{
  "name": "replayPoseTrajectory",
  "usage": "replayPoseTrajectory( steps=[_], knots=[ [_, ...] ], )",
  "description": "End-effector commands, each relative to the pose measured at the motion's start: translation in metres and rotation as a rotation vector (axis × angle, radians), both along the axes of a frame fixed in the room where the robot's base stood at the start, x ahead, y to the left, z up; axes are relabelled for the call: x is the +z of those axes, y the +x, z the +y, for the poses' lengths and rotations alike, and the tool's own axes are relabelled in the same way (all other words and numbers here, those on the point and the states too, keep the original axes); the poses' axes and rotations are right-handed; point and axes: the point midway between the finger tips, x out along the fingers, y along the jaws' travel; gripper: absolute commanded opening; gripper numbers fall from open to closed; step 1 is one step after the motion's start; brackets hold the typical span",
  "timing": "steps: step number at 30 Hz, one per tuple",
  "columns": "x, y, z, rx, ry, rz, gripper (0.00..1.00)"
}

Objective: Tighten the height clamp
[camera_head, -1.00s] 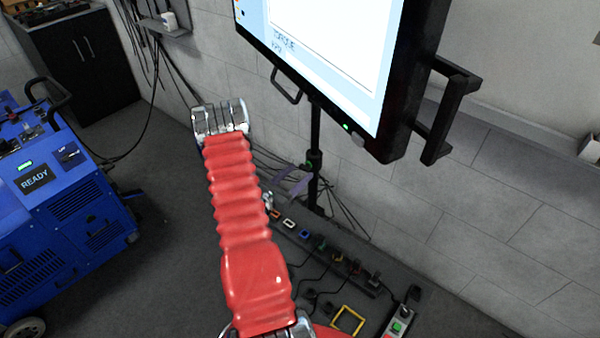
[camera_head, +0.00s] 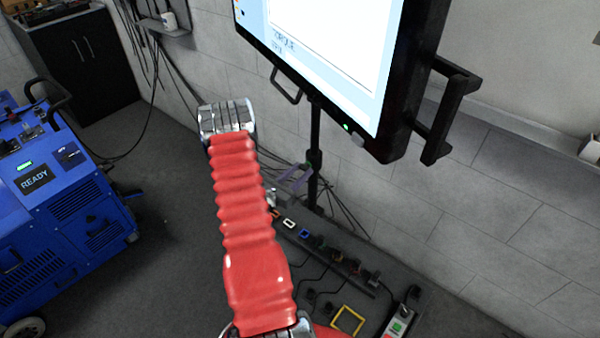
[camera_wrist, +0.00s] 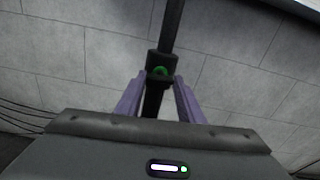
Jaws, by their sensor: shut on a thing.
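The height clamp is a dark block around the black stand pole, below the big screen; it shows in the head view (camera_head: 314,158) and in the wrist view (camera_wrist: 155,60). A green part (camera_wrist: 160,72) sits on its near face in the wrist view. My gripper (camera_wrist: 160,82) has purple fingers, one on each side of the clamp's front, with their tips at the green part. It is shut on the clamp. In the head view my gripper (camera_head: 302,176) shows small against the pole, and its contact is hard to make out there.
The large screen (camera_head: 330,50) with a black handle (camera_head: 445,110) hangs above and right of the clamp. A power strip (camera_head: 330,255) with plugs and cables lies on the floor below. A blue machine (camera_head: 65,210) stands at left. A tiled wall (camera_head: 480,210) is behind.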

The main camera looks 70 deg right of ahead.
Motion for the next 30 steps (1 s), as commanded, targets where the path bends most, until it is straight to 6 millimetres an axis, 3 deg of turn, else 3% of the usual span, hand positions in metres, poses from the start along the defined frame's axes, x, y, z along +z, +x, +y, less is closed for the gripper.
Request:
replayPoseTrajectory(
  steps=[21,22,30],
  knots=[
    [-0.0007,-0.0013,0.0011,-0.004,-0.035,-0.082,0.12],
    [-0.0007,-0.0013,0.0011,-0.004,-0.035,-0.082,0.36],
    [-0.0005,-0.0008,0.0007,-0.003,-0.035,-0.082,0.53]
  ],
)
